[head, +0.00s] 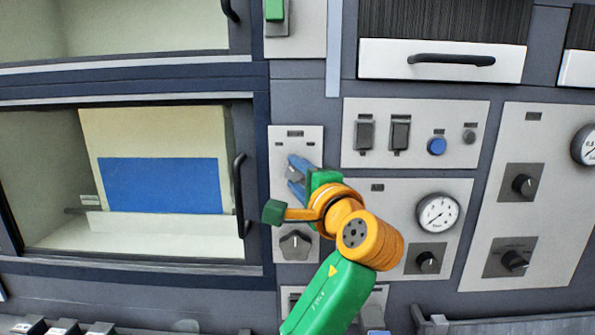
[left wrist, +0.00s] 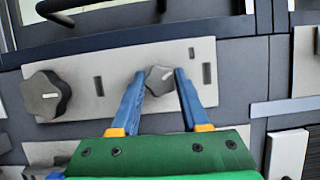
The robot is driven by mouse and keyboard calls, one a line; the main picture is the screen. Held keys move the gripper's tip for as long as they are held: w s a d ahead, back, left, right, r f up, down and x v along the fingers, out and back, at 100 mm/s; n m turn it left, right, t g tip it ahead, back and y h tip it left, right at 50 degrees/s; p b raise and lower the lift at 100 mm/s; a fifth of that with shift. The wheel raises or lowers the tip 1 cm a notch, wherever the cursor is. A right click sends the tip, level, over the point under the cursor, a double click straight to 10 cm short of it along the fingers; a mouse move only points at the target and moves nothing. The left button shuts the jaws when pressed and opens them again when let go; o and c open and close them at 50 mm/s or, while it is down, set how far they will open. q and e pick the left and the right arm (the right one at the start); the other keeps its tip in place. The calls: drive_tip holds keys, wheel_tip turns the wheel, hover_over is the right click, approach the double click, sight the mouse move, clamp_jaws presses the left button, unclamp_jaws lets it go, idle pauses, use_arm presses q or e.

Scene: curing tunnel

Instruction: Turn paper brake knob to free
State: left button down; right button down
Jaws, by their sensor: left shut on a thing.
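A small grey knob (left wrist: 159,79) with a white pointer mark sits on a light grey panel, between the blue fingers of my left gripper (left wrist: 158,84) in the left wrist view. The fingers are shut on its sides; the mark is slanted there. In the head view my left gripper (head: 294,178) reaches the upper part of the narrow panel (head: 283,137) and mostly hides this knob. A larger dark knob (head: 295,243) is lower on the same panel; it also shows in the left wrist view (left wrist: 46,95). Labels are too small to read. My right gripper is not in view.
Left of the panel is a window with a black handle (head: 239,195) and a blue sheet (head: 160,185) behind it. To the right are switches, a blue button (head: 437,146), a gauge (head: 437,213) and more black knobs. A drawer handle (head: 451,60) juts out above.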

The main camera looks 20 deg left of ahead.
sight(295, 177)
use_arm(q)
drive_tip(key=shift+n+h+p, duration=0.3)
drive_tip(key=shift+n, duration=0.6)
drive_tip(key=shift+f+g, duration=0.1)
drive_tip(key=shift+g, duration=0.2)
drive_tip(key=c, duration=0.5)
unclamp_jaws()
drive_tip(key=shift+o, duration=0.5)
drive_tip(key=shift+s, duration=0.1)
drive_tip(key=b+v, duration=0.2)
drive_tip(key=v, duration=0.1)
drive_tip(key=shift+f, duration=0.2)
drive_tip(key=v, duration=0.1)
drive_tip(key=b+v, duration=0.1)
drive_tip(key=v, duration=0.2)
drive_tip(key=shift+s+r, duration=0.1)
drive_tip(key=shift+r, duration=0.25)
